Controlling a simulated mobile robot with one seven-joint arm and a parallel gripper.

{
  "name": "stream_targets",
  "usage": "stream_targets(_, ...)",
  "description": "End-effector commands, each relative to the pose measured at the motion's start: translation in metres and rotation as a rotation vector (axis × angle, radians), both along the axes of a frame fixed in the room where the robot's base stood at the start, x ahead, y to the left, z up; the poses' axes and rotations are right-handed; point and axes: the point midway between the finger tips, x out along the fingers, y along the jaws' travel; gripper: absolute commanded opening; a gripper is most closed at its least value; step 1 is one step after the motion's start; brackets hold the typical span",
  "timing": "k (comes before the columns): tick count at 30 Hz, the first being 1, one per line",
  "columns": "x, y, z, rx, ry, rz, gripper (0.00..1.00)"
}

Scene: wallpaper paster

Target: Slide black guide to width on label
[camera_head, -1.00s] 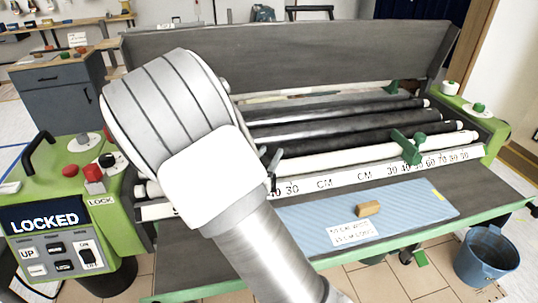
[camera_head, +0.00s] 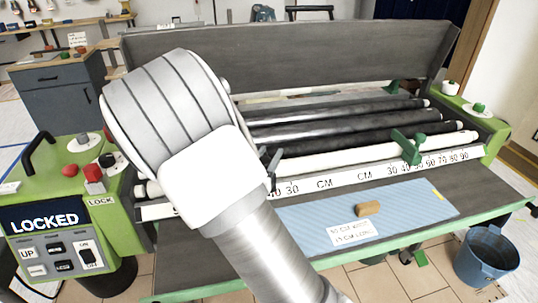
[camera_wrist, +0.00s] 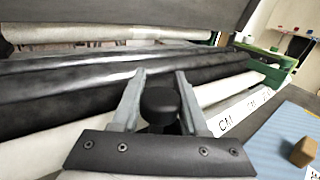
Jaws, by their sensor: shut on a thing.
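The black guide (camera_wrist: 160,105) shows in the wrist view as a round black knob between my gripper's two fingers. My gripper (camera_wrist: 160,76) is shut on it. In the head view my arm hides most of the gripper and the black guide. The white label (camera_head: 352,232) lies on a blue sheet (camera_head: 300,222) on the front table; its small print is too blurred to read surely. The centimetre scale (camera_head: 345,178) runs along the front of the rollers, with numbers growing outward on both sides of the middle. My arm covers much of its left part.
A green guide (camera_head: 408,147) stands on the right part of the scale. A wooden block (camera_head: 369,209) sits on the blue sheet. Dark and white rollers (camera_head: 345,128) lie behind the scale. A green control box reading LOCKED (camera_head: 45,222) is at left, a blue bucket (camera_head: 487,257) at right.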

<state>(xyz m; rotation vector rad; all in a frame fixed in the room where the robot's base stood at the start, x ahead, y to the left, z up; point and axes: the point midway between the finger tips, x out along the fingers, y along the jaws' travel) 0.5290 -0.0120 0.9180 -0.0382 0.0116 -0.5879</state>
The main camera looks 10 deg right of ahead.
Motion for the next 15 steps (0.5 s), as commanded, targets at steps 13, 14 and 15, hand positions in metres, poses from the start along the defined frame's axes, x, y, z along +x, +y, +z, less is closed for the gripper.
stream_targets(13,0.001,0.042,0.002,-0.001,0.0,0.006,0.0)
stream_targets(14,0.001,0.046,0.001,-0.001,0.001,0.005,0.0)
stream_targets(15,0.0,0.049,0.001,-0.001,0.001,0.005,0.0)
